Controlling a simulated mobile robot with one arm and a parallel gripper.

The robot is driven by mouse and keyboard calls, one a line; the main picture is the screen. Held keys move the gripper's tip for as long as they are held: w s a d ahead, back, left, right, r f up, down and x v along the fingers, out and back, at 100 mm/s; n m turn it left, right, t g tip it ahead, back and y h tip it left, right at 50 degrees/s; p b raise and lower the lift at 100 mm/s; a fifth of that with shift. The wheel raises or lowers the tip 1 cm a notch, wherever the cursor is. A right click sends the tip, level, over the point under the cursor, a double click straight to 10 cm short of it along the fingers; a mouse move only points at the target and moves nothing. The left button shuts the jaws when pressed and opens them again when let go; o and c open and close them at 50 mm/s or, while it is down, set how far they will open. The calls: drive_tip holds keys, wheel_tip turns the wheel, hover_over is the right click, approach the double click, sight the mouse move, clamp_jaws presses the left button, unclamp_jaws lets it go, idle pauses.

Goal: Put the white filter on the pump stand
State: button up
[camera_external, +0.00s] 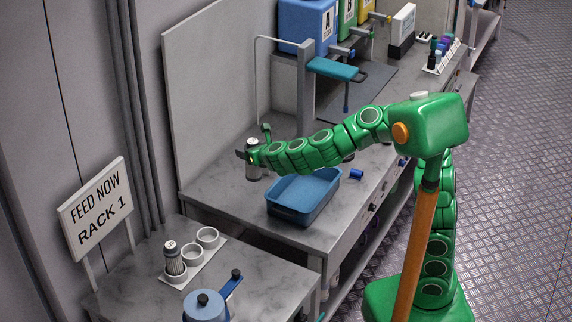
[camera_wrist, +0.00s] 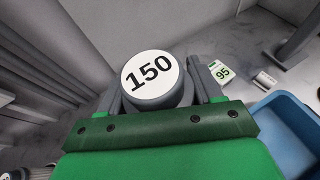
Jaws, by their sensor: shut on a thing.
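My gripper (camera_external: 254,158) is at the end of the green arm, over the back of the grey worktop. In the wrist view my gripper (camera_wrist: 160,88) is shut on a grey canister (camera_wrist: 153,80) with a white round top marked "150". The canister (camera_external: 252,170) looks upright in the external view; I cannot tell if its foot touches the worktop. I cannot tell for sure which thing is the white filter or the pump stand.
A blue tub (camera_external: 303,217) stands on the worktop just right of my gripper. A small blue cylinder (camera_external: 356,174) lies beyond it. A grey post (camera_external: 306,90) with a teal arm stands behind. A round blue vessel (camera_external: 204,308) stands at front left. A card marked "95" (camera_wrist: 220,72) shows nearby.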

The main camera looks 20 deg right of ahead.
drive_tip(key=w+d+f+m+h, duration=0.15)
drive_tip(key=w+d, duration=0.45)
drive_tip(key=d, duration=0.7)
drive_tip(key=w+d+f+m+h, duration=0.1)
drive_tip(key=w+d+f, duration=0.3)
drive_tip(key=d, duration=0.8)
drive_tip(key=d+f+m+h, duration=0.1)
drive_tip(key=d+f, duration=0.1)
drive_tip(key=d, duration=1)
drive_tip(key=d+f+t+h, duration=0.1)
drive_tip(key=d+f, duration=0.1)
drive_tip(key=d, duration=1.1)
drive_tip(key=shift+s+d+f+m, duration=0.3)
drive_tip(key=shift+s+m, duration=0.05)
drive_tip(key=shift+s, duration=0.05)
